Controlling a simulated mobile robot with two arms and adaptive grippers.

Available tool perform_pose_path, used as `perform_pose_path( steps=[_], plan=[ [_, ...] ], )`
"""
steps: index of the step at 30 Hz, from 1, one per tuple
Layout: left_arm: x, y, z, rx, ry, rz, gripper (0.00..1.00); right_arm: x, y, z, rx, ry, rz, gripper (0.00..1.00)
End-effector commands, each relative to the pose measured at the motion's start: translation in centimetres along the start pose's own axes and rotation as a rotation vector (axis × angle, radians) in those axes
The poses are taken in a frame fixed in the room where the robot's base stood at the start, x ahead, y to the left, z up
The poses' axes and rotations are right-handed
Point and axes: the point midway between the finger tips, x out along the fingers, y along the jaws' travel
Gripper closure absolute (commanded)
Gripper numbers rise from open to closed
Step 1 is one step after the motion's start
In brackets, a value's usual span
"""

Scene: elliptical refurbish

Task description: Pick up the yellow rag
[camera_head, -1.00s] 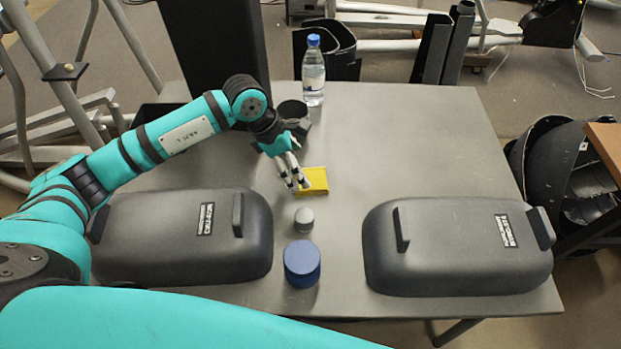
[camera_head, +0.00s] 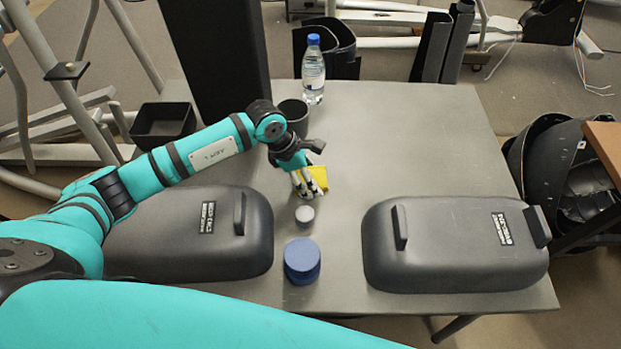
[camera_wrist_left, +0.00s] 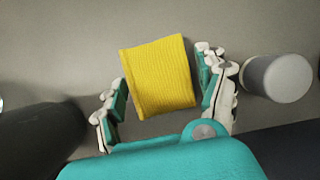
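The yellow rag (camera_head: 319,176) is a folded, ribbed cloth lying on the grey table. My left gripper (camera_head: 309,192) is over it in the head view and hides part of it. In the left wrist view the yellow rag (camera_wrist_left: 160,76) sits between the two fingers of my left gripper (camera_wrist_left: 163,92). The fingers are open, with a small gap to the rag on each side. I cannot tell how high the fingertips are above the table. My right gripper is not in view.
A small grey cylinder (camera_head: 305,214) stands close in front of the gripper, and a blue round container (camera_head: 302,262) is nearer. Two dark covers (camera_head: 190,240) (camera_head: 455,250) flank them. A dark cup (camera_head: 294,112) and a water bottle (camera_head: 313,72) stand behind.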

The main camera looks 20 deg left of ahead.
Motion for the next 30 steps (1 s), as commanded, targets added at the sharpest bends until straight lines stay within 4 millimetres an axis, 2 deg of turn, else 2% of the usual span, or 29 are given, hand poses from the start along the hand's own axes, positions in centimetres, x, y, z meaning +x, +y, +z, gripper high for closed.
perform_pose_path(
  steps=[1,8,9,16,19,30],
  plan=[
    [0.0,0.0,0.0,0.000,0.000,0.000,0.35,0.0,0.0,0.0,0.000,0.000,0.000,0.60],
    [0.0,0.0,0.0,0.000,0.000,0.000,0.66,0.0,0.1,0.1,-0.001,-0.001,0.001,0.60],
    [-0.1,0.0,0.0,0.000,0.000,0.001,0.67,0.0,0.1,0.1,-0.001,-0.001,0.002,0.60],
    [-0.2,0.1,0.1,0.000,-0.001,0.001,0.67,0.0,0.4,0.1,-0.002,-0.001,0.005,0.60],
    [-1.1,0.1,0.5,0.002,-0.002,0.003,0.67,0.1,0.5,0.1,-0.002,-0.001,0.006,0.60],
    [-7.5,0.1,3.1,0.002,-0.002,0.004,0.67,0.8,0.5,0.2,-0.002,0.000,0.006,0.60]
  ],
)
